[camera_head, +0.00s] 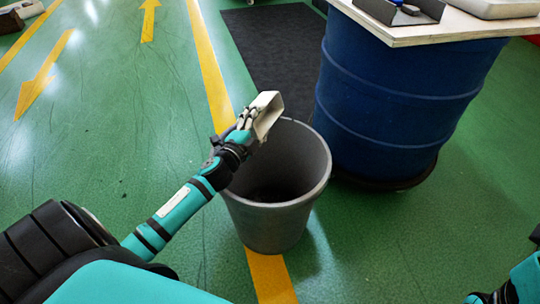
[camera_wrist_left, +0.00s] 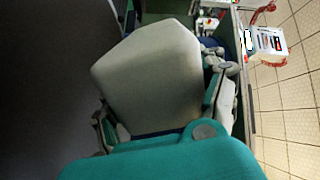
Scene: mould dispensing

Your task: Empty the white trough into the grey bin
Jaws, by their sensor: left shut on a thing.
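The white trough (camera_head: 267,113) is held by my left gripper (camera_head: 248,122) above the far left rim of the grey bin. It is tipped on its side, and its inside is mostly turned away, so I cannot see what it holds. In the left wrist view the trough (camera_wrist_left: 150,80) fills the middle, with the gripper's fingers (camera_wrist_left: 165,105) on either side of it. The grey bin (camera_head: 270,225) stands upright on the floor, and the part of its inside that shows is dark. Only part of my right arm shows at the lower right; its gripper cannot be made out.
A blue drum (camera_head: 385,105) stands just behind and right of the bin, with a wooden board (camera_head: 440,33) on top carrying a dark tray (camera_head: 400,12) and a pale container (camera_head: 495,8). A dark mat (camera_head: 275,50) lies behind.

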